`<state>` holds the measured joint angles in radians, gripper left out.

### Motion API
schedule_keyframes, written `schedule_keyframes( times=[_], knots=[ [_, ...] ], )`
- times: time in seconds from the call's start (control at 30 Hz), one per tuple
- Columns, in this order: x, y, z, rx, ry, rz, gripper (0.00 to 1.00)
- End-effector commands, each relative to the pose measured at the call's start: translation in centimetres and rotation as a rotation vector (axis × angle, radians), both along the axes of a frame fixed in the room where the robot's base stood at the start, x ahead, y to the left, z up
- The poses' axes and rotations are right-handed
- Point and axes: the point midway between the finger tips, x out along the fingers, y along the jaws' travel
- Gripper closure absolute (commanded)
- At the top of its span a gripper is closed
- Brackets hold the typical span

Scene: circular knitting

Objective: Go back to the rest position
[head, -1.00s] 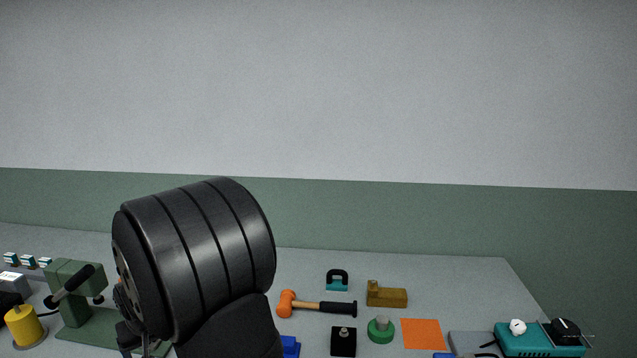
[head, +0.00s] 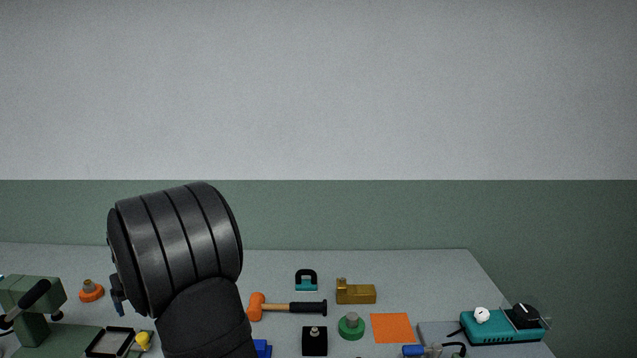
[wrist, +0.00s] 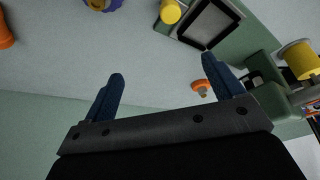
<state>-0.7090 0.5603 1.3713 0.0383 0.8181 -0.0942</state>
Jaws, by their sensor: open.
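My gripper (wrist: 162,87) shows in the wrist view with its two blue fingers spread wide apart. Nothing is between the fingers, and the table lies beyond them. In the head view my black arm fills the left centre, and the gripper (head: 117,295) is mostly hidden behind it, with only a small dark part showing at the left. No held object shows in either view.
A green machine (head: 30,300) stands at the left, with a black frame (head: 110,342) beside it.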

Motion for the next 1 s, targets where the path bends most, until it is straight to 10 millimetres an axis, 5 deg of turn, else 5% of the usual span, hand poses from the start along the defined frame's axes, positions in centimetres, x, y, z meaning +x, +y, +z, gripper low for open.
schedule_keyframes(
  times=[0.13, 0.7, 1.0],
  knots=[
    [2.5, 0.9, 0.2, 0.000, 0.000, -0.001, 0.14],
    [-0.6, 9.8, -5.5, -0.002, 0.001, 0.003, 0.14],
    [-1.0, 11.4, -6.4, 0.000, 0.001, 0.001, 0.14]
  ],
)
